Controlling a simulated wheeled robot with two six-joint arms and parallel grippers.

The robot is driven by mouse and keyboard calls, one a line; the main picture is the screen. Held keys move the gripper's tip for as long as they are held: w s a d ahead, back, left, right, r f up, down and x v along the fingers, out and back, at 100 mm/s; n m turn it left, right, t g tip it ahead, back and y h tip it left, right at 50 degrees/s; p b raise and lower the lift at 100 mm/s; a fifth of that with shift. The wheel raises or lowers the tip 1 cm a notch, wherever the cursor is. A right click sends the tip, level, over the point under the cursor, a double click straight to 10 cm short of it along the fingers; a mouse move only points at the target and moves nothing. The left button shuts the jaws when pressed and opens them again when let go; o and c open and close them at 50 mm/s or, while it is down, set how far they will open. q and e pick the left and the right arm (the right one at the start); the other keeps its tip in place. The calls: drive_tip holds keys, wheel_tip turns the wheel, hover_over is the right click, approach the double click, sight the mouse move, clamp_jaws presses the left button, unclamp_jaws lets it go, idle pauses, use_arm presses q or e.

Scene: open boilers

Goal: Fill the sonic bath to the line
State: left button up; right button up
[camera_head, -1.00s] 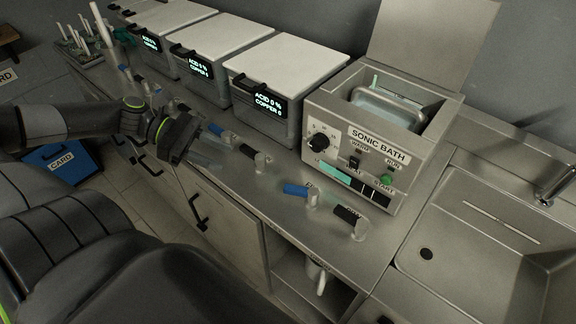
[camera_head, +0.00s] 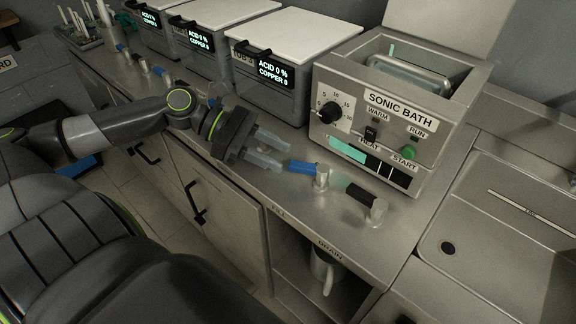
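The sonic bath (camera_head: 440,138) is a grey metal box with its lid raised. Its open tank (camera_head: 408,76) shows at the top, but I cannot make out the liquid level. The front has a dial (camera_head: 330,112), a green start button (camera_head: 409,153) and a pale teal strip (camera_head: 347,150). Below it on the counter stand a blue-handled valve (camera_head: 303,168) above the fill label and a black-handled valve (camera_head: 362,194) above the drain label. My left gripper (camera_head: 283,156) is open and empty, its fingers just left of the blue handle. My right gripper is not in view.
Several lidded acid tanks (camera_head: 285,42) line the counter to the left, with more small valves before them. A sink (camera_head: 505,225) lies at the right. A mug-like vessel (camera_head: 323,268) stands in the open shelf below. Cabinet handles stick out in front.

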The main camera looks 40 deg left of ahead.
sight(297, 163)
use_arm(q)
drive_tip(key=shift+b+x, duration=0.55)
drive_tip(key=shift+x, duration=1.15)
clamp_jaws()
